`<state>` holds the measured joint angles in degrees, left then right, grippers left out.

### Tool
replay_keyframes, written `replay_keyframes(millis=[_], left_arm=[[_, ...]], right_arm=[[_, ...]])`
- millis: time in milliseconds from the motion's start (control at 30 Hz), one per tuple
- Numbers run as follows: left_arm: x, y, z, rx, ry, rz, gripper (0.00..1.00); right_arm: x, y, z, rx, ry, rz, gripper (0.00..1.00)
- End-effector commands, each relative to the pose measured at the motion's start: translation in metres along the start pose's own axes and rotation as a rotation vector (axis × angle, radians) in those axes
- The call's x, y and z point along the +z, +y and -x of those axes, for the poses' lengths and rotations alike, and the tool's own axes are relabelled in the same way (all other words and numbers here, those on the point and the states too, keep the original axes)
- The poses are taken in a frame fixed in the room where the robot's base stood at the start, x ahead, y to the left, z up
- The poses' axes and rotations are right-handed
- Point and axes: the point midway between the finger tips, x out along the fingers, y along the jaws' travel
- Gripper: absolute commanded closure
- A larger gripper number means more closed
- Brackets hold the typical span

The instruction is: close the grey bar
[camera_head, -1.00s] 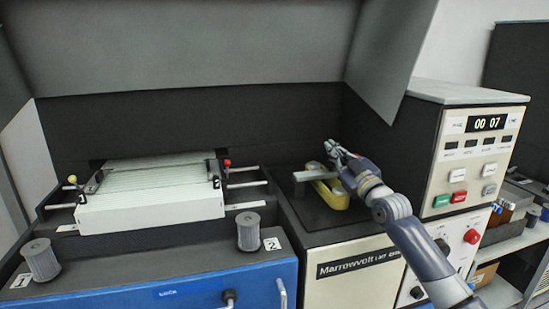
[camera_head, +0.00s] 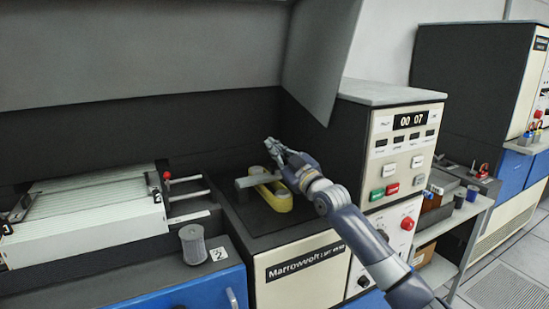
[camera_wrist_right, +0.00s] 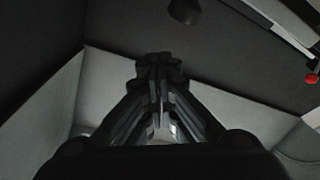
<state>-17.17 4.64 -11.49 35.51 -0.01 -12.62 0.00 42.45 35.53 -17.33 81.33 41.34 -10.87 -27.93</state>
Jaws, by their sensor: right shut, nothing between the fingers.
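The grey bar (camera_head: 254,180) lies level across a yellow part (camera_head: 277,199) on the dark deck at the right of the machine, in the head view. My right gripper (camera_head: 274,148) is shut and empty, just behind and above the bar's right end. Whether it touches the bar I cannot tell; the hand partly hides that end. In the right wrist view the shut fingers (camera_wrist_right: 158,62) meet in the middle with nothing visible between them. My left gripper is not in view.
A white card stack (camera_head: 90,215) sits in a rail tray at left. A grey cylinder (camera_head: 193,245) stands by label 2. A control panel (camera_head: 403,150) with coloured buttons rises right of my arm. A grey hood (camera_head: 150,50) overhangs the back.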

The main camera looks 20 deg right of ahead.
Motion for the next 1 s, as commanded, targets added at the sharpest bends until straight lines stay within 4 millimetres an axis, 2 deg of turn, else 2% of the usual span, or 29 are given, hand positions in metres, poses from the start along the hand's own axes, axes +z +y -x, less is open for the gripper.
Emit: replay_keyframes(millis=[33, 100, 167, 600, 800, 1000], left_arm=[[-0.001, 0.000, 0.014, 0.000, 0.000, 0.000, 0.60], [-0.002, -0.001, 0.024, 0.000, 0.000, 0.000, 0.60], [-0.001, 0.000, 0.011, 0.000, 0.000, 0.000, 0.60], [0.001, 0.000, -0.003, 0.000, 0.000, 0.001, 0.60], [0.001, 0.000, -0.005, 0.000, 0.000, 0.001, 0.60], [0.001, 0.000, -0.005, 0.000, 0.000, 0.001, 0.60]], right_arm=[[-0.014, 0.007, -0.004, 0.001, 0.001, 0.001, 1.00], [-0.023, 0.012, -0.008, 0.001, 0.000, 0.000, 1.00], [-0.012, 0.003, 0.007, -0.002, -0.001, -0.001, 1.00], [-0.016, -0.005, 0.077, 0.001, 0.000, 0.001, 1.00], [-0.018, -0.006, 0.092, 0.001, 0.000, 0.001, 1.00], [-0.018, -0.006, 0.094, 0.001, 0.000, 0.000, 1.00]])
